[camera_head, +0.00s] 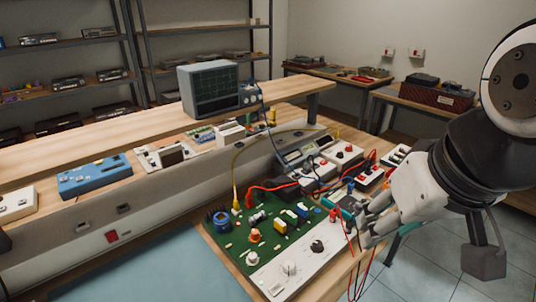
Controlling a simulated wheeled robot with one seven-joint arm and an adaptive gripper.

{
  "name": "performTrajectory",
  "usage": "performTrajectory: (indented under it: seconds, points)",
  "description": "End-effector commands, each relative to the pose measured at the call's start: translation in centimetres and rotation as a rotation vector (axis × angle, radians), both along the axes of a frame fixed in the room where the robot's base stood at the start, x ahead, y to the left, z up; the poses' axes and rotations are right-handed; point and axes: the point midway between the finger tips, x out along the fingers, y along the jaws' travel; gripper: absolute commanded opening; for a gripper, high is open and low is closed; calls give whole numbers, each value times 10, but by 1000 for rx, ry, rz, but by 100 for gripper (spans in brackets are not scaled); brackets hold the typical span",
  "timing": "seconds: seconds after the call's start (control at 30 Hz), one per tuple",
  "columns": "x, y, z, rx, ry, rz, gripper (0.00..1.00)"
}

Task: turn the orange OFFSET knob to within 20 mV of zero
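A green circuit board (236,243) lies on the bench in the head view, with several parts and knobs on it. A small orange knob-like part (255,235) stands near its middle; its OFFSET label and its pointer are too small to read. My gripper (362,228) is at the right of the board, beside its front panel and apart from the orange part. The fingers point down and left among red and dark leads. I cannot tell whether they are open or shut. A grey meter (300,153) stands behind the board; its reading is not legible.
A white panel with knobs (290,268) runs along the board's front. Red leads (268,187) and a yellow lead (236,180) cross the bench. Several small boxes (343,155) stand behind my gripper. An oscilloscope (210,88) sits on the upper shelf. A blue mat (150,270) lies clear at left.

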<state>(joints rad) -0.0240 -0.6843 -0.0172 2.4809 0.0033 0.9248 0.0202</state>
Motion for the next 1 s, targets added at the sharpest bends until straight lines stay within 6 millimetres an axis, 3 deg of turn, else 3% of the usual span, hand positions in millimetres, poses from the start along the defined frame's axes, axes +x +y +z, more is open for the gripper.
performTrajectory:
  seconds: [0.23,0.47,0.77,1.0]
  points:
    - [67,22,6,98,105,-46,40]
    - [136,50,-9,151,205,-113,40]
    - [219,97,-63,155,320,-209,40]
    - [272,141,-128,111,386,-281,40]
